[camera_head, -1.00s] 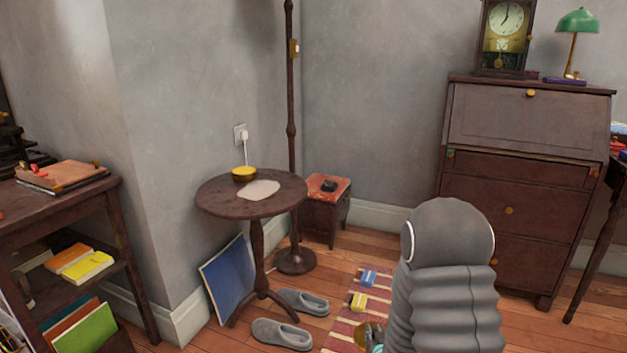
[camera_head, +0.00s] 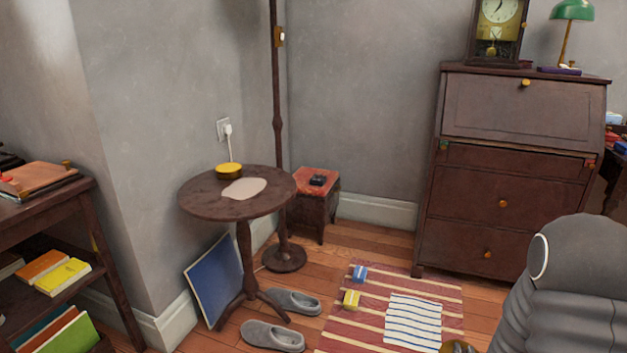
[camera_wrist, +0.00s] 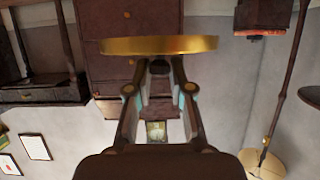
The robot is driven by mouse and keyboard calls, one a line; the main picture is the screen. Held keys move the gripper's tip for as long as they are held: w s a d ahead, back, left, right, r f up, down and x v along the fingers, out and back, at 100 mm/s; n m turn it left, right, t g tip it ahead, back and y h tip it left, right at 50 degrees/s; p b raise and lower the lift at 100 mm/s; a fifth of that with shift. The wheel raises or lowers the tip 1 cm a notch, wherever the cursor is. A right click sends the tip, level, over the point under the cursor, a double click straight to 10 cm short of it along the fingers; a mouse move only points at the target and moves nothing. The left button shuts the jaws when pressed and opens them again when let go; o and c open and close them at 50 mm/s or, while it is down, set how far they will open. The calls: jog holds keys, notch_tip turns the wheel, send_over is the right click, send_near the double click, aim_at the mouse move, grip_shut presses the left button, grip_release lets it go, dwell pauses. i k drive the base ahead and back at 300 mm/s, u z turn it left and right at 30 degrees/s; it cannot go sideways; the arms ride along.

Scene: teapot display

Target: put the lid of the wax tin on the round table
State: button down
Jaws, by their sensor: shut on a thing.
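My gripper (camera_wrist: 160,62) is shut on a flat, gold-coloured round lid (camera_wrist: 160,45), seen edge-on across the fingertips in the wrist view. In the head view only a sliver of gold (camera_head: 457,347) shows at the bottom edge beside my grey arm; the fingers are out of sight there. The dark wooden round table (camera_head: 200,198) stands left of centre, well apart from my gripper. On it are a yellow round tin (camera_head: 229,171) near the back and a pale flat patch (camera_head: 244,188) in the middle.
A floor lamp pole (camera_head: 278,120) and a small red-topped stool (camera_head: 317,182) stand behind the table. Grey slippers (camera_head: 272,337) and a blue panel (camera_head: 214,278) are at its foot. A striped rug (camera_head: 375,320) and a bureau (camera_head: 500,170) are to the right. The table's front and left are bare.

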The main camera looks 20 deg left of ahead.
aim_at(205, 195)
jog(key=z, duration=0.9)
jog(key=i, duration=1.7)
jog(key=u, duration=3.1)
